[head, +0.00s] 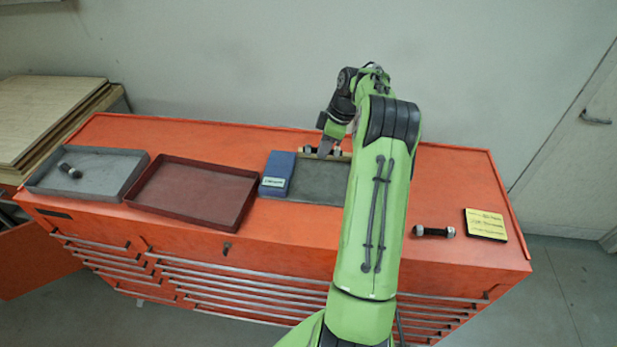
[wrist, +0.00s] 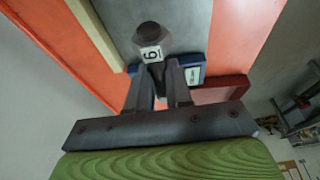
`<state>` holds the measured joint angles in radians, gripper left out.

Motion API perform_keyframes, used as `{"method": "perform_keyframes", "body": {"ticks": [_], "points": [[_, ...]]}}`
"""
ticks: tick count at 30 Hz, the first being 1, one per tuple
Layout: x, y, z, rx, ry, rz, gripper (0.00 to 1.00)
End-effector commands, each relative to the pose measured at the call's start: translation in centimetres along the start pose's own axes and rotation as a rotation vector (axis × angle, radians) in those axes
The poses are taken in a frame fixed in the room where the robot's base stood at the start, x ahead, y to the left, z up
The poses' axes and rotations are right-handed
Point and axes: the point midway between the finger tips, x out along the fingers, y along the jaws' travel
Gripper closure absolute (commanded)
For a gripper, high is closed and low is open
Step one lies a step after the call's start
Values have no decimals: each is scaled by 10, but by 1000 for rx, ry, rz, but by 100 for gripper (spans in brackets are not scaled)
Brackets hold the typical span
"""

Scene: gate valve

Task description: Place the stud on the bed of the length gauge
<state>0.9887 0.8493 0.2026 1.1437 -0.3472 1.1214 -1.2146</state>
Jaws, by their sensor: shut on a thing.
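My gripper (head: 325,148) is shut on a dark stud with pale nut ends (head: 308,149). It holds the stud over the rear part of the length gauge. In the wrist view the fingers (wrist: 160,75) grip the stud, seen end-on, with a nut (wrist: 152,38) marked by a white label that reads 6 or 9. The gauge has a dark grey bed (head: 318,181), a blue end block (head: 278,174) at its left and a cream strip along its back (wrist: 96,35). Whether the stud touches the bed cannot be told. My arm hides the gauge's right end.
A second stud (head: 433,231) lies at right on the orange cabinet top (head: 290,222), beside a yellow note (head: 486,224). An empty dark red tray (head: 193,192) and a grey tray (head: 100,168) holding another stud (head: 69,170) stand at left. Boards (head: 45,115) are stacked far left.

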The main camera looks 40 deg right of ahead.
Motion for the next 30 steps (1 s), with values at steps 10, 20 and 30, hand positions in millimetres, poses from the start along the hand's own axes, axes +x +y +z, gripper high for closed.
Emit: {"method": "perform_keyframes", "body": {"ticks": [10,20,30], "points": [[60,0,19,1,-1,-1,100],[94,0,29,0,0,2,100],[98,0,31,1,-1,-1,65]]}}
